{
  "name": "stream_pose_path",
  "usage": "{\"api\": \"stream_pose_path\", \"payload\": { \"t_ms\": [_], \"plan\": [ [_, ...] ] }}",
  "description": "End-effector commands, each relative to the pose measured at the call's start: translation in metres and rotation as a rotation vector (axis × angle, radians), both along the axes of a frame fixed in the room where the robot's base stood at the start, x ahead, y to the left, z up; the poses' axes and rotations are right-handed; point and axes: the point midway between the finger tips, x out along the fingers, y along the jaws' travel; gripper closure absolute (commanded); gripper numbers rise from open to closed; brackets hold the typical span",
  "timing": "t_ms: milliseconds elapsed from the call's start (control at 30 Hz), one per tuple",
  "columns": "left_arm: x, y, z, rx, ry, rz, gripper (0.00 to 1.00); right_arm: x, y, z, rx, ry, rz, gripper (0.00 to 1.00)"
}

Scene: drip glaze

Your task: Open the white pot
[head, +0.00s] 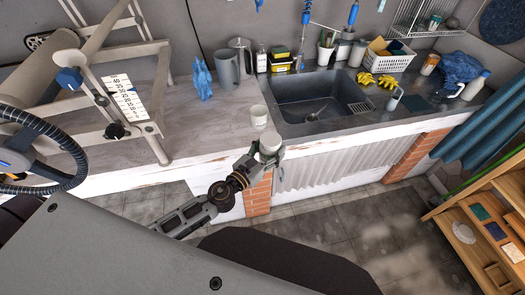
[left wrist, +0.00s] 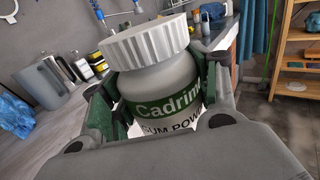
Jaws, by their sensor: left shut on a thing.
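The white pot (head: 270,142) is in my left gripper (head: 262,156), held out in front of the counter's front edge. In the left wrist view the white pot (left wrist: 160,88) has a ribbed white lid (left wrist: 146,42) seated on it and a green label with partly hidden lettering. The pot looks tilted in that view. The fingers of my left gripper (left wrist: 158,100) press on both sides of its body, below the lid. My right gripper is not in view.
A small white cup (head: 259,116) stands on the counter near its front edge. A grey pitcher (head: 227,68) and blue crumpled thing (head: 202,80) stand behind it. The sink (head: 315,92) is to the right. A wooden shelf (head: 490,225) stands at far right.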

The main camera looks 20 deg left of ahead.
Motion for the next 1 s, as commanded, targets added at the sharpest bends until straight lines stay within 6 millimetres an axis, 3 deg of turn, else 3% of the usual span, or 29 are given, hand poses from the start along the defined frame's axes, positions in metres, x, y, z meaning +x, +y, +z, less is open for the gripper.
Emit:
{"api": "stream_pose_path", "payload": {
  "t_ms": [1000],
  "plan": [
    [0.006, -0.062, 0.045, 0.000, -0.005, -0.271, 0.83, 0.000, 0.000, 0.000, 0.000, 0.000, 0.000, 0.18]
  ]
}}
